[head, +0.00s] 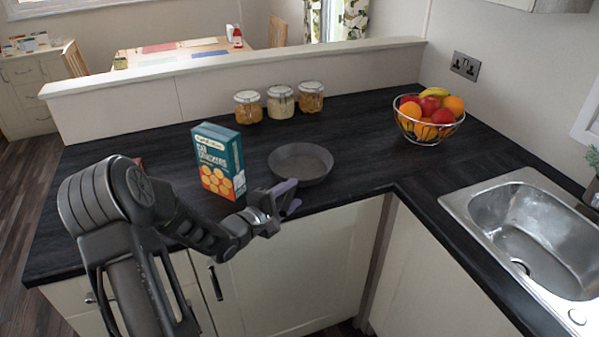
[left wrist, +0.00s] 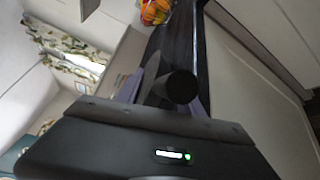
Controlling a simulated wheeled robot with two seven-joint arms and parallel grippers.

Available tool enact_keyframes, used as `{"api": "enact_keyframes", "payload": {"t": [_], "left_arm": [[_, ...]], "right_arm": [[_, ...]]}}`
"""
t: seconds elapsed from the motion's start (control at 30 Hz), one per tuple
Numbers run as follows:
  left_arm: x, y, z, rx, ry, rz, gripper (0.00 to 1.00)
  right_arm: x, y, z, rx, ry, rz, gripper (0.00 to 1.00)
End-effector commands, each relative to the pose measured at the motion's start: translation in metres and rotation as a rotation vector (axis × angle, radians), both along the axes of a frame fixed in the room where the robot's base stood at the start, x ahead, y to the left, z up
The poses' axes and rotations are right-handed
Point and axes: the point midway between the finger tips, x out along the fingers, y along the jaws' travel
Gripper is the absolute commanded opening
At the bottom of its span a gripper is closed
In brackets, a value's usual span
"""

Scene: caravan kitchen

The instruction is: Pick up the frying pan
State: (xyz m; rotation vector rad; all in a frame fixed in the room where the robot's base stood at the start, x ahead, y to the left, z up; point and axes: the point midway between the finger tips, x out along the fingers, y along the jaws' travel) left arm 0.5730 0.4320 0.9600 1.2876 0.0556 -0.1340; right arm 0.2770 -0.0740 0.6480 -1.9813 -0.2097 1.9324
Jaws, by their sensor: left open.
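The frying pan (head: 300,162) is a dark grey round pan lying on the black counter near its front edge. My left gripper (head: 288,200) is at the counter's front edge, just in front of the pan, with its purple fingers apart. In the left wrist view a dark round end (left wrist: 182,86), probably the pan's handle, shows between the spread fingers of the left gripper (left wrist: 165,92). I cannot tell whether the fingers touch it. In the head view the handle is hidden behind the gripper. My right gripper is not in view.
A teal and orange box (head: 219,161) stands upright left of the pan, close to my left arm. Several jars (head: 281,101) stand behind by the ledge. A fruit basket (head: 429,117) is back right, and a steel sink (head: 528,225) is at right. The counter right of the pan is clear.

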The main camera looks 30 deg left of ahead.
Motion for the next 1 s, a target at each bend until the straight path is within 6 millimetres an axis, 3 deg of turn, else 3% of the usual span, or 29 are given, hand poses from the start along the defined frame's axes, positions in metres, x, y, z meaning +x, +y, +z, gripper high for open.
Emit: {"api": "enact_keyframes", "payload": {"t": [0.43,1.0], "left_arm": [[-0.0005,0.0003,0.0001,0.0,0.0,0.0,0.44],[-0.0005,0.0001,0.0,0.0,0.0,0.0,0.0]], "right_arm": [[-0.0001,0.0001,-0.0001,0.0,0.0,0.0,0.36],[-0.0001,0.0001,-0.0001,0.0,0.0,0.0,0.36]]}}
